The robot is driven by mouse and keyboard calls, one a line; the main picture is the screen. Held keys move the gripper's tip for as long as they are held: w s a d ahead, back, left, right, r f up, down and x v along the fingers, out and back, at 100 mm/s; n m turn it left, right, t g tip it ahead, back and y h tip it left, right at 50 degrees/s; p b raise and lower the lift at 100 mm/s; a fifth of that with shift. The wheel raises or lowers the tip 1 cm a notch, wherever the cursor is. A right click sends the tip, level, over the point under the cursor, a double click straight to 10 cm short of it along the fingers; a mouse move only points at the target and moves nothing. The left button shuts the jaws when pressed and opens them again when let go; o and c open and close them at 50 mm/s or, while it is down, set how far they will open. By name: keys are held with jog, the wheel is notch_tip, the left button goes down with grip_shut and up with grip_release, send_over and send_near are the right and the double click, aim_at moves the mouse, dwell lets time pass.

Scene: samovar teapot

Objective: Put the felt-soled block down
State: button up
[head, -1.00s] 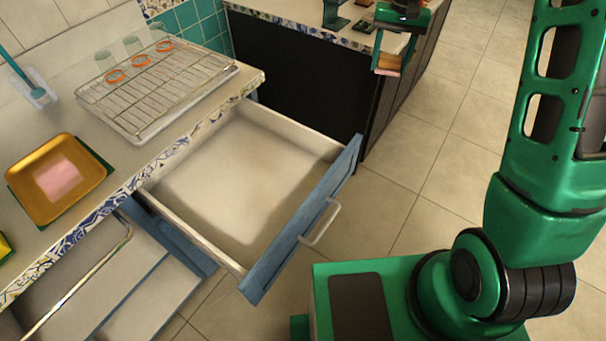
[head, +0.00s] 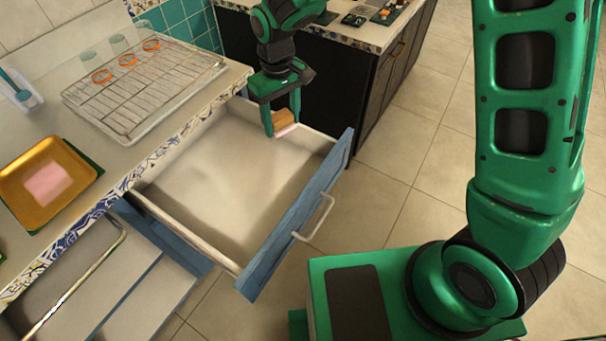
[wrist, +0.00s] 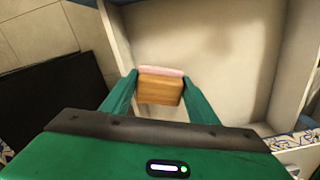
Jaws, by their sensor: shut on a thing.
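The felt-soled block (head: 284,121) is a small wooden block with a pink sole on its underside. My gripper (head: 283,120) is shut on it, one green finger on each side. In the head view the block is above the far end of the open, empty drawer (head: 222,195), with its pink sole facing down. In the wrist view the block (wrist: 160,87) is between the fingertips, with the pale drawer interior (wrist: 200,45) beyond it. I cannot tell exactly how high the block is above the drawer floor.
The drawer's blue front (head: 300,220) and handle (head: 317,217) stick out over the floor. On the left counter are a wire rack (head: 145,88) with glasses and an amber tray (head: 43,185) with a pink patch. A dark cabinet (head: 335,80) stands behind the drawer.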

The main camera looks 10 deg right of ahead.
jog(key=s+a+f+n, duration=0.2)
jog(key=s+a+n, duration=0.3)
jog(key=s, duration=0.4)
jog(key=m, duration=0.1)
send_over(303, 177)
notch_tip(303, 177, down, 7)
jog(key=shift+a+f, duration=0.1)
jog(key=shift+f, duration=2.1)
jog(key=shift+f, duration=0.1)
jog(key=o, duration=1.2)
notch_tip(303, 177, up, 12)
